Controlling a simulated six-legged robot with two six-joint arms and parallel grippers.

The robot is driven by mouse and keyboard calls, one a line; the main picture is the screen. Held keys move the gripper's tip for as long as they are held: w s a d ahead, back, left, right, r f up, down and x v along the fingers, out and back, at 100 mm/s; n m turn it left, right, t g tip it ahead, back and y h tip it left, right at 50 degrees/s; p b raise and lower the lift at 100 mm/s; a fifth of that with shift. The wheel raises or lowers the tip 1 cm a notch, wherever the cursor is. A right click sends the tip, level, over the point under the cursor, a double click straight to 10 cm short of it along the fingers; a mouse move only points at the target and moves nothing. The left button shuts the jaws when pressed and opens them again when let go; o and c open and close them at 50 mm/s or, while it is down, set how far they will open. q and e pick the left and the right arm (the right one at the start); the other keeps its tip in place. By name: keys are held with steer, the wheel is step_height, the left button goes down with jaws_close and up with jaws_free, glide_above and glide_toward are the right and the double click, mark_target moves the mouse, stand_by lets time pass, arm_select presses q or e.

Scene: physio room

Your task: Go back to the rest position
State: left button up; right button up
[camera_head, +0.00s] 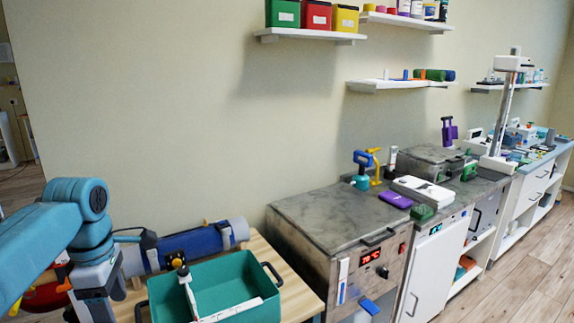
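My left arm, teal and grey, reaches in from the left edge and bends down at its elbow. Its wrist and the body of my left gripper (97,287) point down at the lower left, beside a teal bin. The fingertips do not show clearly, so I cannot tell whether it is open or holds anything. My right arm and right gripper are out of view.
The teal bin (262,309), holding a white jointed tool (188,292), stands on a wooden table (298,290). A blue roll (195,243) lies behind it. A grey-topped heater cabinet (325,217) stands to the right. Wooden floor (530,290) is clear at lower right.

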arm_select(q)
steer(key=s+d+f+m+g, duration=0.1)
steer(key=s+d+f+g, duration=0.15)
steer(key=f, duration=0.65)
steer(key=s+d+f+m+g+h, duration=0.1)
steer(key=s+d+f+m, duration=0.15)
steer(key=f, duration=0.65)
steer(key=s+d+f+g, duration=0.2)
steer(key=d+f, duration=0.1)
steer(key=f, duration=0.6)
steer(key=s+d+f+m+t+h, duration=0.1)
steer(key=s+d+f+m+h, duration=0.1)
steer(key=s+d+f+m, duration=0.5)
steer(key=s+d+f+m+t+h, duration=0.1)
steer(key=s+d+f+m+h, duration=0.15)
steer(key=s+d+f, duration=0.5)
steer(key=a+m+t, duration=0.1)
steer(key=m, duration=0.1)
steer(key=a+f+m+t+y, duration=0.1)
steer(key=m, duration=0.1)
steer(key=a+m+t, duration=0.1)
steer(key=t, duration=0.1)
steer(key=shift+w+a+f+m+y, duration=0.15)
steer(key=shift+w+f+m+y, duration=0.15)
steer(key=shift+m, duration=0.1)
